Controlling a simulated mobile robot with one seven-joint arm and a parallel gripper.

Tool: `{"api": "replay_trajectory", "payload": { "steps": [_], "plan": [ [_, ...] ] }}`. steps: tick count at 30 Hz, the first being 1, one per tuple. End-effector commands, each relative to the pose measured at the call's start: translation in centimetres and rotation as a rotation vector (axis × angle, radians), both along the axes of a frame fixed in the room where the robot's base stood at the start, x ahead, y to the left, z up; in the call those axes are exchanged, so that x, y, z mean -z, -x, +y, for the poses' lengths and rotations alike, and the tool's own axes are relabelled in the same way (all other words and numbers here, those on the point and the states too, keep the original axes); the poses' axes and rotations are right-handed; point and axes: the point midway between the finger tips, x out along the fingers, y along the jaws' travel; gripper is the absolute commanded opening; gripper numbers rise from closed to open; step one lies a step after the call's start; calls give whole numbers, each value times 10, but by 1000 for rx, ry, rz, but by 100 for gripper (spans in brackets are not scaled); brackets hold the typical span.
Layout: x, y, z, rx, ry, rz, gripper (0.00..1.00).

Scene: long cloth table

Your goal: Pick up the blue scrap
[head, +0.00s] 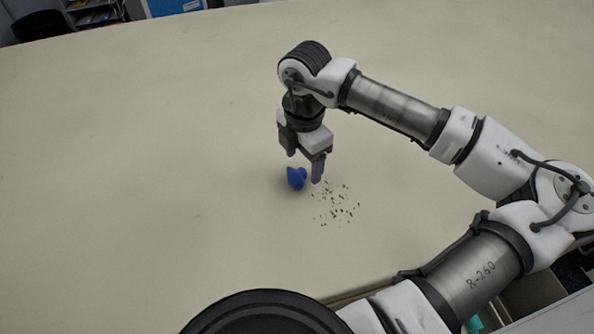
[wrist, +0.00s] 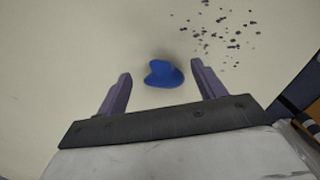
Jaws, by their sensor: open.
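The blue scrap (head: 296,178) is a small, crumpled-looking piece lying on the pale cloth table. In the head view it is just below my gripper (head: 305,168). In the wrist view the blue scrap (wrist: 164,74) lies between the lines of the two purple fingers, slightly beyond their tips. My gripper (wrist: 160,72) is open and empty, with its fingers wide apart on either side of the scrap. How high the fingertips are above the cloth is hard to tell.
Many small dark crumbs (head: 337,204) are scattered on the table (head: 130,150) to the right of the scrap. The cloth to the left and behind is bare. The table's front edge runs below, near my arm.

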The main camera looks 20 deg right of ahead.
Motion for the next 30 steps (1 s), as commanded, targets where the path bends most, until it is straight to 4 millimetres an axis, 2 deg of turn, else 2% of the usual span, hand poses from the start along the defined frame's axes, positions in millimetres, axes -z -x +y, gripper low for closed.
{"api": "replay_trajectory", "payload": {
  "steps": [6,14,24,25,30],
  "plan": [
    [24,1,0,0,-1,0,69],
    [28,1,0,0,0,0,69],
    [27,0,0,0,1,0,25],
    [27,0,0,0,1,0,22],
    [27,0,0,0,1,0,22]
  ]
}}
